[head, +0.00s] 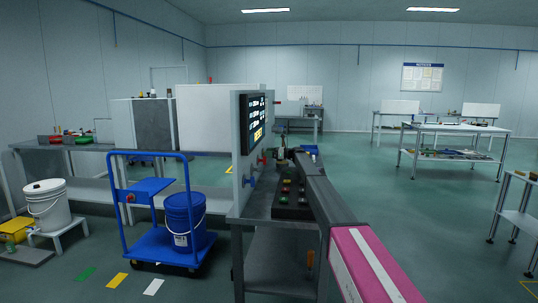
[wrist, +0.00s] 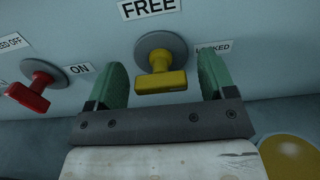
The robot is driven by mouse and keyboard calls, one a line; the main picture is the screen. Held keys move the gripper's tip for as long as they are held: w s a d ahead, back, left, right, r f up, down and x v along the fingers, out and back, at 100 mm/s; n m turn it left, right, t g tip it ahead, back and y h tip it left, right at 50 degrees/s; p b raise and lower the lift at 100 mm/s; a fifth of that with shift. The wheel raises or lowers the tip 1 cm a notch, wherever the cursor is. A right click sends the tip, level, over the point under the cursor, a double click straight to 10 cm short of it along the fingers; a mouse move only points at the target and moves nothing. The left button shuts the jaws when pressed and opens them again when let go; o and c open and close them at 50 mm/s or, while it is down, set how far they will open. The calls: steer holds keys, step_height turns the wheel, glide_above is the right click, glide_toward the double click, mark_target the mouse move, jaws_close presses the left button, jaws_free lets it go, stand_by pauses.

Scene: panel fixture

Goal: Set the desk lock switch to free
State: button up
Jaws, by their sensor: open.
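The desk lock switch is a yellow handle (wrist: 161,80) on a round grey base, fixed to the pale panel (wrist: 100,30) in the wrist view. A FREE label (wrist: 150,8) is above it and a LOCKED label (wrist: 213,47) is to its right. The handle's bar looks roughly level in the picture; I cannot tell which label it is set to. My gripper (wrist: 164,66) is open, with one green finger on each side of the yellow handle. Small gaps show between fingers and handle. In the head view my arm hides the switch.
A red switch (wrist: 32,92) with an ON label (wrist: 79,69) is left of my gripper. A yellow rounded thing (wrist: 290,157) is at the lower right. In the head view, a button box (head: 291,200) is on the desk beside my arm, and a blue trolley (head: 160,247) stands left.

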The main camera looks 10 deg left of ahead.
steer(key=c, duration=0.9)
steer(key=shift+c, duration=0.2)
steer(key=n, duration=0.4)
steer(key=shift+s+n, duration=0.1)
steer(key=shift+n, duration=0.3)
steer(key=n, duration=0.4)
steer(key=shift+s+n, duration=0.1)
steer(key=shift+n, duration=0.2)
steer(key=n, duration=0.4)
steer(key=shift+f, duration=0.15)
steer(key=shift+f+n, duration=0.1)
steer(key=shift+n, duration=2.2)
